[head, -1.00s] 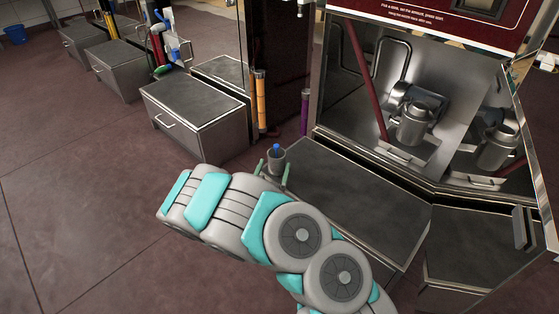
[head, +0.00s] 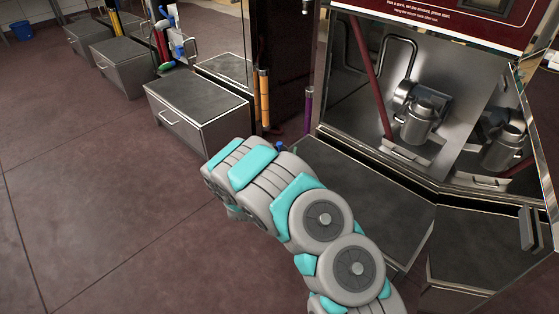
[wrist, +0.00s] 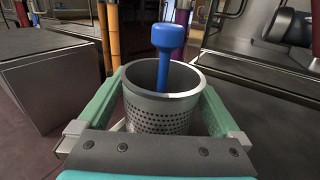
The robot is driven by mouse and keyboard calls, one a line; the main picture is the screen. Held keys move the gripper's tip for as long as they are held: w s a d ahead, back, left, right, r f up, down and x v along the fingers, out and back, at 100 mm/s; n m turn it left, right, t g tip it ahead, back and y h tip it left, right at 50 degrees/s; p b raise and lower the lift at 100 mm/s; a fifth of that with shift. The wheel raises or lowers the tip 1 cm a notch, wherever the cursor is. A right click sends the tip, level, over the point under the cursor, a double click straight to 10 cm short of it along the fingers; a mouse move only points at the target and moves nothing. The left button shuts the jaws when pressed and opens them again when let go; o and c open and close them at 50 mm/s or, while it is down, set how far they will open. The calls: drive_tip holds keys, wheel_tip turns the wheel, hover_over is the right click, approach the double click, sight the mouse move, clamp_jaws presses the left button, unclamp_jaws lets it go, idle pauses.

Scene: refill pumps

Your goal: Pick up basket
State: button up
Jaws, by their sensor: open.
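The basket (wrist: 160,112) is a grey metal cylinder with a perforated side and an open top, upright in the middle of the wrist view. A blue rod with a thick knob (wrist: 168,36) stands up out of it. My gripper (wrist: 160,88) is open, with one green finger on each side of the basket. I cannot tell whether the fingers touch it. Its lower part is hidden behind the gripper's palm. In the head view my arm hides the basket and the fingers; only a bit of the blue knob (head: 281,146) shows.
A low grey cabinet (head: 196,103) stands to the left. A dispenser with metal pumps (head: 416,120) and a dark counter (head: 352,190) stand to the right. Orange (head: 264,98) and purple (head: 308,108) upright tubes rise behind. The floor at left is clear.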

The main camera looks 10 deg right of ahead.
drive_tip(key=c, duration=1.5)
drive_tip(key=shift+o, duration=0.2)
